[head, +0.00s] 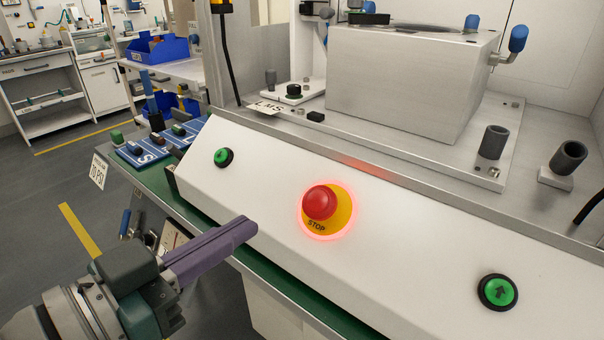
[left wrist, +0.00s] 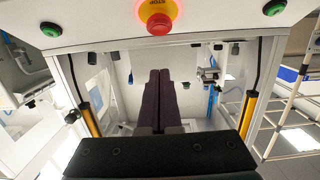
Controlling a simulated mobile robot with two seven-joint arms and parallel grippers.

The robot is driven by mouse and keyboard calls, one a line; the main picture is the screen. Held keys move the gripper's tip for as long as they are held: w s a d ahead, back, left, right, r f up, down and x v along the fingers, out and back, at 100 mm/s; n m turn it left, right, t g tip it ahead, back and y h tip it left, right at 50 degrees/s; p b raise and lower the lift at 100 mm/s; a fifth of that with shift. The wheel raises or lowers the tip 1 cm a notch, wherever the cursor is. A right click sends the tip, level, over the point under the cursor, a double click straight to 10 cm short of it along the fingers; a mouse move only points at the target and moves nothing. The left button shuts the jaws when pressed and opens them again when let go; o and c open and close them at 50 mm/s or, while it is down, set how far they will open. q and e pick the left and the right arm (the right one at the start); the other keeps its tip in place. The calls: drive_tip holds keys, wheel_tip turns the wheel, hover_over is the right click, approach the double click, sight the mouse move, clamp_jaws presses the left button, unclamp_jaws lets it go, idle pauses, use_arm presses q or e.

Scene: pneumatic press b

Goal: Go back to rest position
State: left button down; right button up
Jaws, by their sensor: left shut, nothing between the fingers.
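My left gripper (head: 248,228) comes in from the lower left of the head view. Its two purple fingers are pressed together with nothing between them. It is in front of the sloped white control panel (head: 400,235), left of and below the red stop button (head: 320,202). The fingers do not touch the button. In the left wrist view, the shut fingers (left wrist: 160,75) point up toward the red button (left wrist: 159,24), with a gap between. My right gripper is in neither view.
Green buttons sit on the panel at left (head: 223,157) and right (head: 498,291). A metal press block (head: 410,85) stands behind the panel. Blue bins (head: 155,50) are on a shelf at the back left. The grey floor (head: 40,190) at left is open.

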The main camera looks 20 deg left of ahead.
use_arm(q)
drive_tip(key=s+a+r+n+g+y+p, duration=0.2)
drive_tip(key=s+r+g+y+p, duration=0.4)
drive_tip(key=s+r+g+p, duration=0.95)
wheel_tip(320, 180, up, 34)
drive_tip(key=s+t+p, duration=0.1)
drive_tip(key=t+p, duration=0.2)
drive_tip(key=p, duration=3.5)
drive_tip(key=shift+r, duration=0.1)
drive_tip(key=shift+r, duration=0.1)
